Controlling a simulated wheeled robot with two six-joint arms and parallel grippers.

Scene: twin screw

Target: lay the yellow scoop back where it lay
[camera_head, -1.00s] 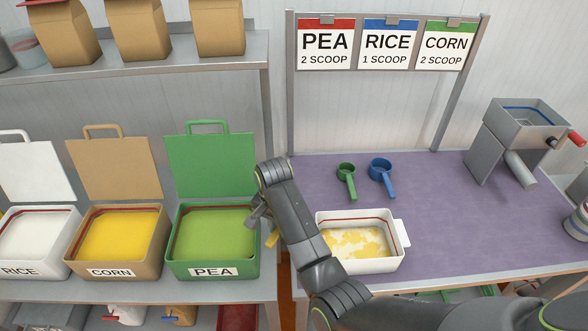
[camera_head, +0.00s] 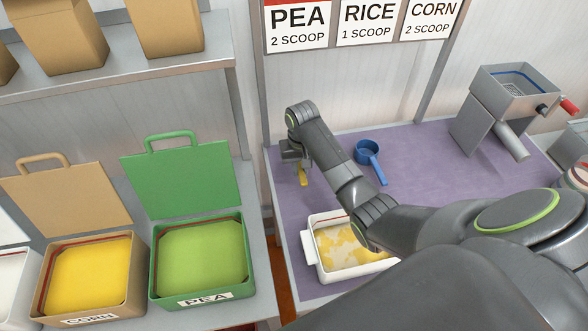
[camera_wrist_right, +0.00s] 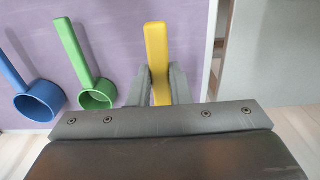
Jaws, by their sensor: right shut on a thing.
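My right gripper (camera_head: 298,158) is shut on the yellow scoop (camera_head: 303,177) over the back left part of the purple mat. In the right wrist view the yellow scoop's handle (camera_wrist_right: 157,45) stands out between the two fingers (camera_wrist_right: 158,88); its cup is hidden. I cannot tell whether the scoop touches the mat. The green scoop (camera_wrist_right: 95,98) lies beside the gripper in the wrist view and is hidden behind my arm in the head view. The blue scoop (camera_head: 368,152) lies farther right; it also shows in the wrist view (camera_wrist_right: 38,100). My left gripper is not in view.
A white tub (camera_head: 308,249) with yellow and pale grains stands at the mat's front, partly under my arm. The pea bin (camera_head: 154,270) and corn bin (camera_head: 48,290) stand left, across a gap. A grey hopper (camera_head: 478,112) stands at the right. Sign cards hang behind.

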